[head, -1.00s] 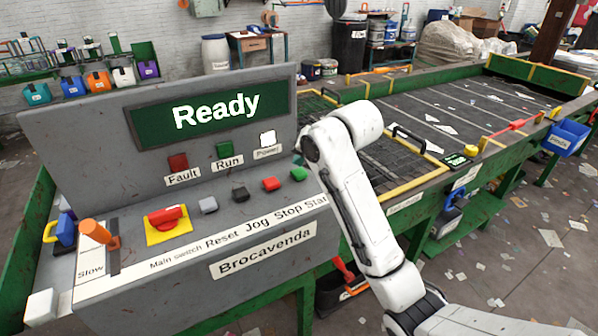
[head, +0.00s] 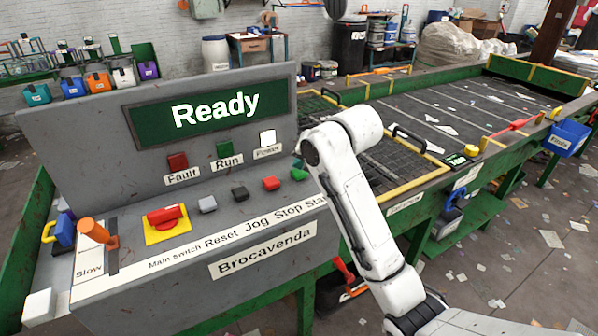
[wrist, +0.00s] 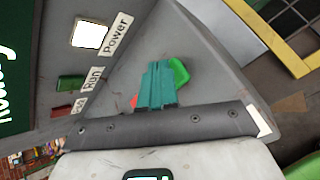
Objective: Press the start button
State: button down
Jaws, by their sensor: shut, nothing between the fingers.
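The green start button (head: 299,174) is at the right end of the button row on the grey control panel (head: 60,130), above the label that begins "Star". In the wrist view the green button (wrist: 180,72) shows just beyond and to the right of my gripper's teal fingertips (wrist: 157,70). My gripper is shut and empty, its fingers together over the panel. Whether a fingertip touches the button cannot be told. In the head view my white arm hides most of the gripper. The display (head: 215,110) reads "Ready".
The red stop button (head: 271,183), black jog button (head: 240,193) and grey reset button (head: 208,204) sit left of the start button. A red main switch (head: 165,216) and an orange lever (head: 97,233) are further left. The white Power lamp (head: 267,138) is lit. The belt (head: 430,110) runs behind.

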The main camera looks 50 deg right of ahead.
aim_at(302, 173)
jog(key=shift+f, duration=0.45)
dwell(0.5)
jog(key=shift+r, duration=0.15)
jog(key=shift+r+p, duration=0.55)
jog(key=shift+r, duration=0.25)
jog(key=shift+r+p, duration=2)
jog(key=shift+r, duration=0.6)
jog(key=shift+f, duration=0.1)
